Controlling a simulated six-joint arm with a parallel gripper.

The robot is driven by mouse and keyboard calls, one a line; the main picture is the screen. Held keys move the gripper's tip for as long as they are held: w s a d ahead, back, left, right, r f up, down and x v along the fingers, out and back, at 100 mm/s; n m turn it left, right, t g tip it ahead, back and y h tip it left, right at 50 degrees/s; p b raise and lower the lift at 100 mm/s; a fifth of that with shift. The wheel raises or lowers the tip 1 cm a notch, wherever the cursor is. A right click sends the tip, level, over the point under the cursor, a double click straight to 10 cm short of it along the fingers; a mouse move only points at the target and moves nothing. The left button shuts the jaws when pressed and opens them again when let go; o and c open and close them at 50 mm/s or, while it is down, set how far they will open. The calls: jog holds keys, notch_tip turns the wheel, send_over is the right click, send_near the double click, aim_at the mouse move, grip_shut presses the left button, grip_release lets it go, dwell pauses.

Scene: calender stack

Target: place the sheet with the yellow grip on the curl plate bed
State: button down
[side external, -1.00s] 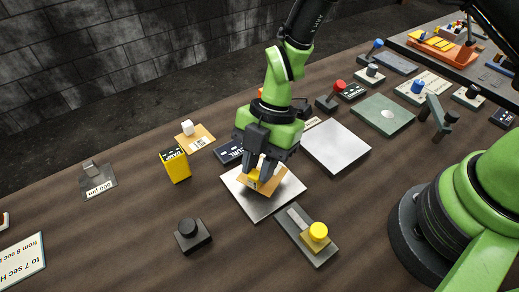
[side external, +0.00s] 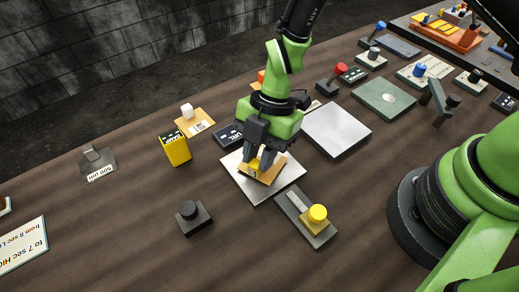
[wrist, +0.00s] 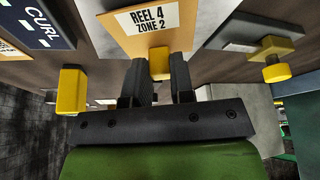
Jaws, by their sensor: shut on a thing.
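My gripper (side external: 261,160) is shut on the yellow grip of a tan sheet. In the side view the sheet (side external: 277,168) lies over the pale curl plate bed (side external: 240,184), inside its outline. Whether the sheet touches the plate or hovers just above it, I cannot tell. In the wrist view the yellow grip (wrist: 159,62) is between the two fingers, and the sheet (wrist: 178,22) bears the label "REEL 4 ZONE 2". A dark CURL sign (side external: 228,136) stands at the plate's far edge; it also shows in the wrist view (wrist: 42,26).
A dark bar with a yellow knob (side external: 317,213) lies close in front of the plate. A black button box (side external: 193,218) and a yellow box (side external: 175,149) stand to the left. Another pale plate (side external: 336,130) lies to the right.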

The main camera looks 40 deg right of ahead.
jog(key=shift+f, duration=0.3)
jog(key=c, duration=0.9)
grip_release()
jog(key=shift+r, duration=0.1)
